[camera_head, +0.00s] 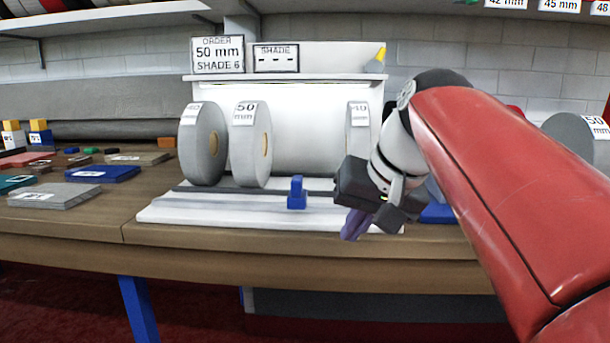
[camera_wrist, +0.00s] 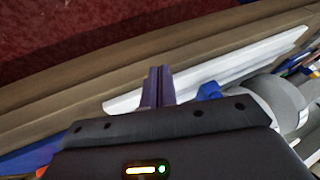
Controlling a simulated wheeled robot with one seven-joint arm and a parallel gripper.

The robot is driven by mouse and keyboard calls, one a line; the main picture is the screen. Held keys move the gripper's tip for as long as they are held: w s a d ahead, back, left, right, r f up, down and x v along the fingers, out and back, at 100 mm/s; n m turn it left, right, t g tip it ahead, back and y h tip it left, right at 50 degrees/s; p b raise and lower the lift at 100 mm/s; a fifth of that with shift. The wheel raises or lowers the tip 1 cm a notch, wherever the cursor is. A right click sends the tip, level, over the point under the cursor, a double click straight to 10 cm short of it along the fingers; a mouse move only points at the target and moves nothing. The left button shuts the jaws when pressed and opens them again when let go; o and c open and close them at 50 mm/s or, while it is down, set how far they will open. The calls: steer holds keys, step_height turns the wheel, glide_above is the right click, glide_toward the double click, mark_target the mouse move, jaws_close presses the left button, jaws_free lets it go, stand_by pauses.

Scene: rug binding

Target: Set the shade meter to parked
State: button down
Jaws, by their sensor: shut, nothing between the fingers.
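A sign reading SHADE with dashes (camera_head: 276,58) stands on top of the white backing panel. A small grey piece with a yellow tip (camera_head: 376,61) sits at that panel's top right corner. A blue upright piece (camera_head: 297,193) stands on the white base with a dark rail (camera_head: 190,212); it also shows in the wrist view (camera_wrist: 208,91). I cannot tell which of these is the shade meter. My gripper (camera_head: 352,226) is shut and empty, right of the blue piece and apart from it, over the base's front right. Its purple fingers (camera_wrist: 157,88) show in the wrist view.
Grey rolls (camera_head: 202,145) with width labels stand behind the rail. An order sign (camera_head: 218,55) reads 50 mm, shade 6. Flat samples (camera_head: 102,174) and small blocks lie on the table at left. The table's front edge (camera_head: 200,240) is clear.

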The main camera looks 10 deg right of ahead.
steer(key=w+d+r, duration=0.2)
steer(key=r, duration=0.4)
steer(key=w+d+r+y+p, duration=0.1)
steer(key=d+r, duration=0.1)
steer(key=r, duration=0.4)
steer(key=shift+w+d+r+y, duration=0.15)
steer(key=shift+w+r+y, duration=0.15)
steer(key=shift+w, duration=0.05)
steer(key=b, duration=0.3)
glide_toward(305, 193)
steer(key=f, duration=0.1)
steer(key=w+d+f, duration=0.1)
steer(key=f, duration=0.1)
steer(key=d+f, duration=0.1)
steer(key=f, duration=0.1)
steer(key=shift+w, duration=0.15)
steer(key=shift+w+a+r, duration=0.1)
steer(key=shift+w+a, duration=0.1)
steer(key=shift+a, duration=0.4)
steer(key=shift+w+a+r, duration=0.1)
steer(key=shift+w+a, duration=0.1)
steer(key=shift+a, duration=0.45)
steer(key=shift+w+a, duration=0.25)
steer(key=shift+a, duration=0.4)
